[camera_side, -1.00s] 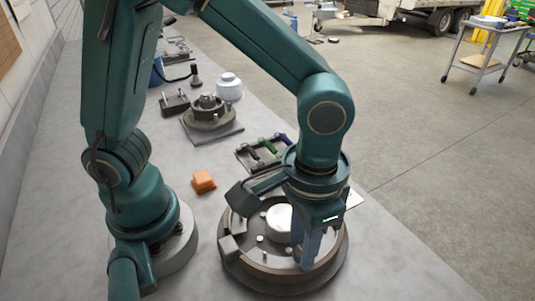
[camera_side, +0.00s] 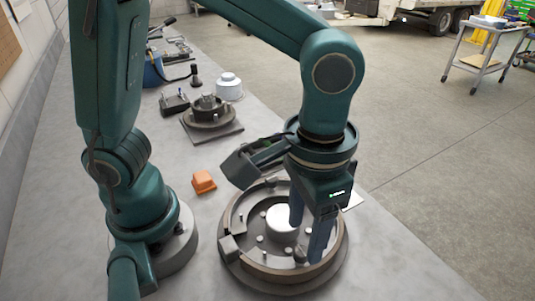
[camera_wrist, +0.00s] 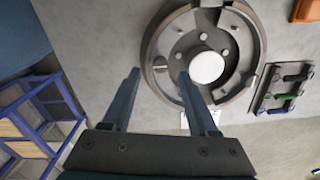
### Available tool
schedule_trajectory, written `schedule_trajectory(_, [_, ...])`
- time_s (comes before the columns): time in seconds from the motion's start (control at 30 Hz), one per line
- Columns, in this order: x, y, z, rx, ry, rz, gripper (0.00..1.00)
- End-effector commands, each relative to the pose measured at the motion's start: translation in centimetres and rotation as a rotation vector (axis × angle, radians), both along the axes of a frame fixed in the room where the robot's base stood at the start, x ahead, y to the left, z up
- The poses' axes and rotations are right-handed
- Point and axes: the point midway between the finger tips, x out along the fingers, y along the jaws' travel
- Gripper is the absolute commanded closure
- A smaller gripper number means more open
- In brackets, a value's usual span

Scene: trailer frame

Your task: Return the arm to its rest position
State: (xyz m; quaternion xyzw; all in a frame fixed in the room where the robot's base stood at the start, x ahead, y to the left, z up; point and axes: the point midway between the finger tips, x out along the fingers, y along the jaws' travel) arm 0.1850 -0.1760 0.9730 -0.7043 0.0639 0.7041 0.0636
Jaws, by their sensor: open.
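My gripper (camera_side: 308,232) is open, with its two blue-grey fingers apart and nothing between them. It points down over the right part of a round brown drum assembly (camera_side: 232,267) with a white hub (camera_side: 281,222) and several studs. In the wrist view my gripper (camera_wrist: 160,78) shows both fingers from behind. The drum assembly (camera_wrist: 150,50) lies beyond the fingertips there, with its white hub (camera_wrist: 207,67) close to the right finger. I cannot tell whether a fingertip touches the drum.
An orange block (camera_side: 204,182) lies on the bench left of the drum. A tray of coloured-handled tools (camera_wrist: 282,89) lies beside the drum. Farther back stand a hub on a square plate (camera_side: 210,118) and a white cap (camera_side: 229,87). A cart (camera_side: 487,50) stands on the floor.

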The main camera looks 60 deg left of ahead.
Motion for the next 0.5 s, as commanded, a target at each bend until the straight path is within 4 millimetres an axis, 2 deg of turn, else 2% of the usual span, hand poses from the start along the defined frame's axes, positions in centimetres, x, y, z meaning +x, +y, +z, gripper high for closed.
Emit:
schedule_trajectory(0.17, [0.01,-0.01,1.39,-0.001,-0.002,0.000,0.40])
schedule_trajectory(0.5, [0.12,0.17,1.53,-0.001,-0.002,0.008,0.40])
